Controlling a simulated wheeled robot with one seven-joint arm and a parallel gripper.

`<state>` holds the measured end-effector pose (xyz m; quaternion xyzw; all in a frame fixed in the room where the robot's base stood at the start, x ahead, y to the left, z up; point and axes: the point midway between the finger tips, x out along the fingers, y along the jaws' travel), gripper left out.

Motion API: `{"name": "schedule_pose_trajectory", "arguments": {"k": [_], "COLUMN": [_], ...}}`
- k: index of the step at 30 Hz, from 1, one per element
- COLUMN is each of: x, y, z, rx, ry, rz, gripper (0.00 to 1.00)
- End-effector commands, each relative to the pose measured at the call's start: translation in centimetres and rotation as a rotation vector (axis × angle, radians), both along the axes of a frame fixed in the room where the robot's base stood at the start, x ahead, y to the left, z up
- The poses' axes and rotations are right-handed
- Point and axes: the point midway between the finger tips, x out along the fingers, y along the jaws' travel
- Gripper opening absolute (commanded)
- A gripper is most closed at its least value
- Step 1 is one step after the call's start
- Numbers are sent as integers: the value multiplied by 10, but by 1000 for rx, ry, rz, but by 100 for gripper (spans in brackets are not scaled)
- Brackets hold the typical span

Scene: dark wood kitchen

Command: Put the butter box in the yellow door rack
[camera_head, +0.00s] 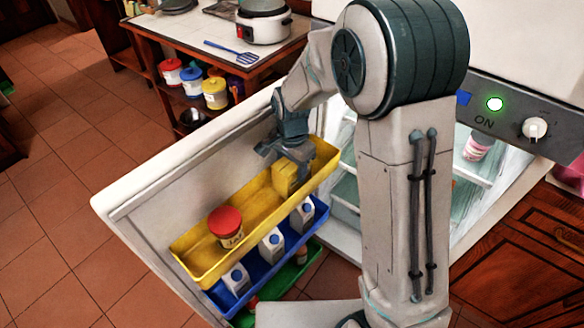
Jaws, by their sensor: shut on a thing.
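The butter box (285,178), a small yellow block, is at the right part of the yellow door rack (194,263). My gripper (284,158) points down over the rack and is shut on the box. The box's lower part appears to be within the rack's walls. I cannot tell whether it touches the rack's floor. My gripper and wrist hide the top of the box. The yellow rack is the top one on the open fridge door.
A red-lidded jar (226,224) stands in the rack's left half, with bare floor between it and the box. A blue rack (250,288) with several cartons and a green rack (281,283) sit below. The fridge door (140,222) stands open.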

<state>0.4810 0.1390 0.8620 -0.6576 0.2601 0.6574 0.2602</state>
Motion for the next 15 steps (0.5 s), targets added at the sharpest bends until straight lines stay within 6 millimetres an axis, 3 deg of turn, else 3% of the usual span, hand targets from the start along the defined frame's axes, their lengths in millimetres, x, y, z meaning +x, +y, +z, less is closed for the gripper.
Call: {"name": "schedule_pose_trajectory", "arguments": {"k": [4,5,7,15], "x": [0,0,0,0], "y": [0,0,0,0], "z": [-4,-4,-3,-3], "rx": [0,0,0,0], "ry": [0,0,0,0], "rz": [0,0,0,0], "gripper": [20,53,72,72]}}
